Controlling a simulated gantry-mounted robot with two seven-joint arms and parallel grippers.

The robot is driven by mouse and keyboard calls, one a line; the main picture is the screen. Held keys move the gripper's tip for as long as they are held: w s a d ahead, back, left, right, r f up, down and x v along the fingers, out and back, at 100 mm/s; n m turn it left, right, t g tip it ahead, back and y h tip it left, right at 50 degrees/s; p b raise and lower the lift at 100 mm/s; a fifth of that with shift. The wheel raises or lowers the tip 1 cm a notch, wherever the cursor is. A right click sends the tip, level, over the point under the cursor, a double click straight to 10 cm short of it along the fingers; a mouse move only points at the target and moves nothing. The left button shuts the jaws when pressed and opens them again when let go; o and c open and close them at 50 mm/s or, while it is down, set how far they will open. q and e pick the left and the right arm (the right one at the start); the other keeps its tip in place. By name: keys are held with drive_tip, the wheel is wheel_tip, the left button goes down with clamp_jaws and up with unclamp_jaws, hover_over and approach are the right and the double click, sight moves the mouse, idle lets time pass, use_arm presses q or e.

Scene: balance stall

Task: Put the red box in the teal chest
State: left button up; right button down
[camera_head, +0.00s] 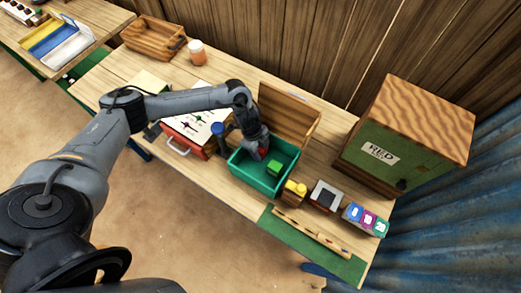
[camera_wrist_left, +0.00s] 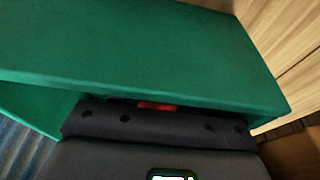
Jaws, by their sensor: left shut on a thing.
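The teal chest (camera_head: 250,181) stands on the table with its wooden lid (camera_head: 289,115) raised at the back. Its wall also shows large in the left wrist view (camera_wrist_left: 140,45). My left gripper (camera_head: 261,153) reaches down into the chest's opening from the back left and is shut on the red box. Only a bit of red shows at the fingers in the head view, and a small red strip of the box (camera_wrist_left: 157,106) shows in the wrist view; the rest is hidden. I cannot tell whether it touches the chest floor. My right gripper is not in view.
A green block (camera_head: 274,168) lies inside the chest, close to my left gripper. A yellow-topped item (camera_head: 295,189), a dark square box (camera_head: 326,196) and small numbered blocks (camera_head: 366,219) stand to the right. A green cabinet (camera_head: 393,163) marked RED stands behind them.

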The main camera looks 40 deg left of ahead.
use_arm(q)
drive_tip(key=o, duration=1.1)
drive_tip(key=v, duration=1)
drive_tip(key=shift+w+r, duration=0.1)
drive_tip(key=shift+r, duration=0.05)
drive_tip(key=shift+v, duration=1)
